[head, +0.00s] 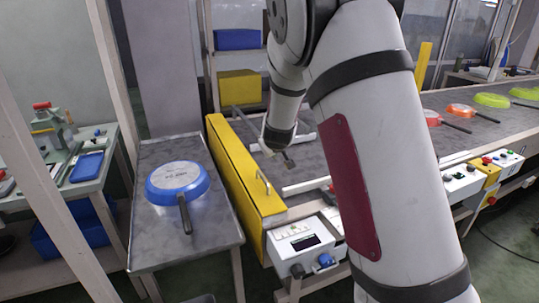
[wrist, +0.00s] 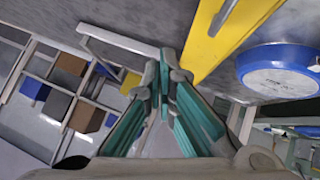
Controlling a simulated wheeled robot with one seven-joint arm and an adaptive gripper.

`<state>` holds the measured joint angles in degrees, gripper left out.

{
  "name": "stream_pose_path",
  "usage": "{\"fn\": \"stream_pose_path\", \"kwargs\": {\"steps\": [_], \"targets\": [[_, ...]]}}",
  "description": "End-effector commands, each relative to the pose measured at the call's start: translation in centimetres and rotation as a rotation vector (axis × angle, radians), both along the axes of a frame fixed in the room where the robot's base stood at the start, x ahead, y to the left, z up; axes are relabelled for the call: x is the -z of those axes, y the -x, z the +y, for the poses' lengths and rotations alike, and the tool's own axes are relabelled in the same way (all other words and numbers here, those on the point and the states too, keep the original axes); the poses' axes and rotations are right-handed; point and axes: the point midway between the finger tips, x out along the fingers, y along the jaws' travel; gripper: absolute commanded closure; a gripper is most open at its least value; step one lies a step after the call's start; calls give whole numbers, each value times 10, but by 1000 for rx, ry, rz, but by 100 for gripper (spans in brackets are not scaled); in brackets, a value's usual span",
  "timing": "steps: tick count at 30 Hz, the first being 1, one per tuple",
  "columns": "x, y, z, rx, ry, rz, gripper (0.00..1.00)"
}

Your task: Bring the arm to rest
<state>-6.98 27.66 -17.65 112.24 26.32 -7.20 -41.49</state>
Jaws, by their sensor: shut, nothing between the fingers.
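My gripper (head: 287,160) hangs over the near end of the conveyor in the head view, just right of the yellow end panel. In the wrist view my gripper (wrist: 168,75) shows its teal-padded fingers close together with nothing between them. My arm fills the right middle of the head view and hides part of the conveyor. A blue pan (head: 178,183) lies upside down on the grey side table (head: 215,232), apart from my gripper. The blue pan also shows in the wrist view (wrist: 285,73) at the right.
The yellow panel (head: 243,178) stands between the side table and the conveyor (head: 312,165). Red, orange and green pans (head: 490,100) sit farther along the conveyor. Control boxes (head: 303,243) line its front. A workbench (head: 97,165) with tools stands at the left.

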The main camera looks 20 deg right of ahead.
Motion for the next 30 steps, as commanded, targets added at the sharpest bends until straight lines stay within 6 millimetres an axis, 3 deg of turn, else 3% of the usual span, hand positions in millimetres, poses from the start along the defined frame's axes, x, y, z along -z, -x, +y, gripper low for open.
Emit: {"fn": "stream_pose_path", "kwargs": {"steps": [10,14,20,30], "targets": [[-12,11,2,-2,-9,2,100],[-32,29,14,-7,-66,10,100],[-87,95,52,-35,-224,63,100],[-154,247,105,-59,-390,209,100]]}}
